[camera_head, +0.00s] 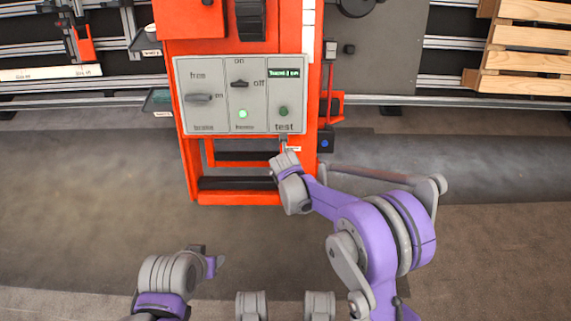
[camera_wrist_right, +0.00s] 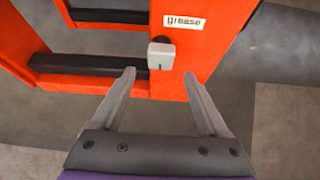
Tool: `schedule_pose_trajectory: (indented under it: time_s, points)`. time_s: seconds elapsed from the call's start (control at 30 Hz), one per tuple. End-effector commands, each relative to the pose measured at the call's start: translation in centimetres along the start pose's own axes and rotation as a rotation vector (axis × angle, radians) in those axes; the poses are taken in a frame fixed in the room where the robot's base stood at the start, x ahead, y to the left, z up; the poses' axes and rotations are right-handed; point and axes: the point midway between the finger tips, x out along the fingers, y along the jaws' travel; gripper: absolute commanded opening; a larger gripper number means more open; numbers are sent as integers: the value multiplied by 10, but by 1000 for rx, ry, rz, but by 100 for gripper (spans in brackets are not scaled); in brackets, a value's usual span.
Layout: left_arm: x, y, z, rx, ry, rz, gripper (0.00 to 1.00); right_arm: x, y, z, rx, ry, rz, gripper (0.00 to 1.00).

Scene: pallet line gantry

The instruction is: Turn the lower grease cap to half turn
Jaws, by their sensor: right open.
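In the right wrist view, a small pale grey grease cap (camera_wrist_right: 160,57) sticks out from the orange frame, with a dark round piece just above it and a white "grease" label (camera_wrist_right: 185,22) higher up. My right gripper (camera_wrist_right: 159,73) is open and empty. Its two fingertips are spread to the left and right, with the cap centred just beyond them. In the head view my right gripper (camera_head: 284,145) is at the orange frame below the control panel, and my wrist hides most of the cap area. My left gripper (camera_head: 214,263) is low at the left, away from the frame; its fingers are unclear.
The grey control panel (camera_head: 241,94) with switches, a lit green lamp and a small display is above my right gripper. A dark box with a blue button (camera_head: 325,143) sits just right of it. Wooden pallets (camera_head: 530,45) are at the far right. The floor in front is clear.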

Motion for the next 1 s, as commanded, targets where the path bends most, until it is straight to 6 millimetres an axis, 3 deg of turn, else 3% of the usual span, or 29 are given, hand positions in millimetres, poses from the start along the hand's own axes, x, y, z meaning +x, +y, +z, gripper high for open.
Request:
schedule_pose_trajectory:
  time_s: [0.1, 0.33, 1.0]
  points:
    - [-9, 0, -2, 0, 2, 0, 50, -28, 0, 1, -2, -1, 0, 78]
    - [-16, 0, -3, 0, 4, 0, 50, -58, 0, 1, 0, -1, 0, 78]
    - [-16, 0, -4, 0, 4, 0, 50, -63, -2, 2, -6, -7, -4, 78]
